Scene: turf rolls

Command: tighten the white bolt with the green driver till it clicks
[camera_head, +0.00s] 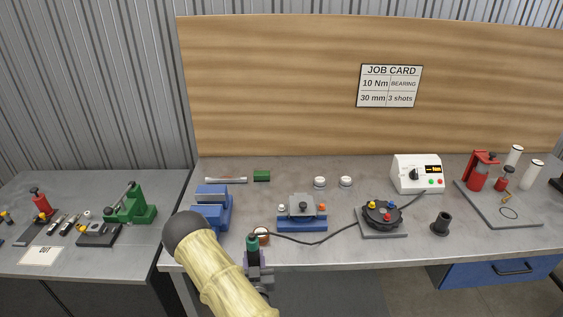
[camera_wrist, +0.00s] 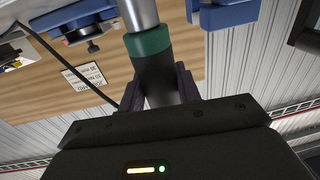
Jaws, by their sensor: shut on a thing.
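The green driver (camera_head: 253,243) stands close to upright near the bench's front edge, left of the blue fixture. My gripper (camera_head: 258,268) is shut on its dark body below the green part. In the wrist view the driver's green collar (camera_wrist: 147,42) and silver shaft (camera_wrist: 140,13) stick out beyond my gripper (camera_wrist: 162,86), whose fingers sit on both sides of the dark handle. A small white head, seemingly the white bolt (camera_head: 281,207), sits on the left of the blue-based fixture (camera_head: 302,225). The driver is apart from it. The bolt is too small to show detail.
A dark cable (camera_head: 310,243) runs from the driver across the bench to the white controller (camera_head: 417,174). A blue vise (camera_head: 211,206) stands left of the driver. A round dark fixture (camera_head: 382,213) and black cup (camera_head: 440,222) stand to the right. A job card (camera_head: 390,86) hangs behind.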

